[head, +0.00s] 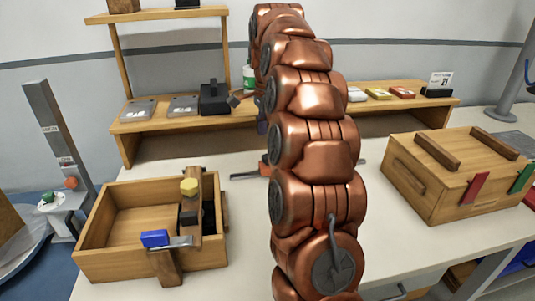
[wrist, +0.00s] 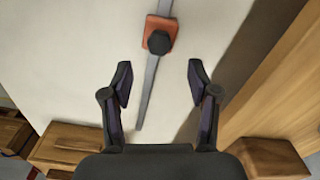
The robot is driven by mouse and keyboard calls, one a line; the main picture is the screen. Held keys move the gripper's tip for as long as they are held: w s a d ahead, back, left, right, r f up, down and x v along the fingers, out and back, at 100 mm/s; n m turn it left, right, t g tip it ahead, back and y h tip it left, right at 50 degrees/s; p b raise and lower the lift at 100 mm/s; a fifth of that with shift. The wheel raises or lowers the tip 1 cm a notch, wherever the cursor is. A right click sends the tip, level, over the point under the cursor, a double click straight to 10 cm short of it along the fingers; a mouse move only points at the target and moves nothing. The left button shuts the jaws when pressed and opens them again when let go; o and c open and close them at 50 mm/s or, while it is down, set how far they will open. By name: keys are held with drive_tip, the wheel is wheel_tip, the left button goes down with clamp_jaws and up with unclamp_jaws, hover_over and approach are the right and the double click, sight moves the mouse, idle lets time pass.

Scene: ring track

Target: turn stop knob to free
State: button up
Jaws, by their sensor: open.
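A dark faceted knob (wrist: 159,43) sits on an orange-red block (wrist: 153,22) on a thin grey rail (wrist: 150,85) in the wrist view. I take it for the stop knob; no free or locked marking is readable. My gripper (wrist: 160,75) is open and empty, its two dark fingers apart on either side of the rail. The knob appears just beyond the fingertips and between their lines; I cannot tell the height gap. In the head view the orange-red block (head: 264,166) and rail (head: 245,175) are mostly hidden behind my copper arm, as is my gripper.
An open wooden box (head: 95,240) with a yellow hexagonal piece (head: 189,186) and blue block (head: 154,238) stands left. A closed wooden chest (head: 410,185) stands right. A wooden shelf (head: 160,125) runs behind. The white tabletop around the rail is clear.

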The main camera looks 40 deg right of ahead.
sight(268, 160)
drive_tip(key=shift+f, duration=3.3)
clamp_jaws()
